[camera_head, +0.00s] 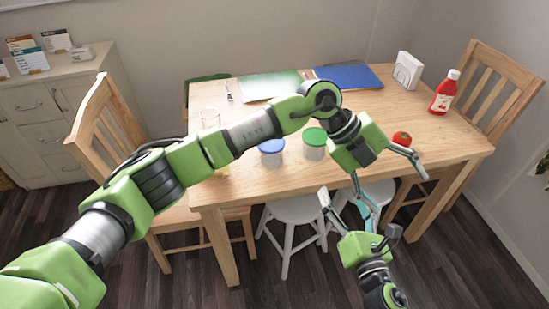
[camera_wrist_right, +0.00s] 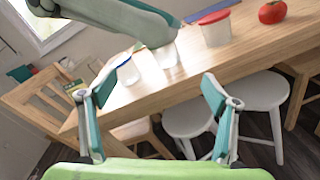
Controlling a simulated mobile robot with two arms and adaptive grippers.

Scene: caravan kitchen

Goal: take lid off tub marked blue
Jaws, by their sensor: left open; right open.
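A tub with a blue lid (camera_head: 271,147) stands near the table's front edge, lid on. It also shows in the right wrist view (camera_wrist_right: 127,72). A tub with a green lid (camera_head: 314,139) stands to its right. A tub with a red lid (camera_wrist_right: 215,30) shows further right in the wrist view; my left gripper hides it in the head view. My left gripper (camera_head: 402,168) is open and empty, over the front edge, right of the blue-lidded tub. My right gripper (camera_head: 341,188) is open and empty in front of the table, apart from the tubs.
A tomato (camera_head: 402,138) and a ketchup bottle (camera_head: 444,92) are at the right of the table (camera_head: 450,140). A napkin holder (camera_head: 407,70), a blue mat (camera_head: 348,77) and a green mat (camera_head: 268,85) lie behind. White stools (camera_head: 296,209) stand below.

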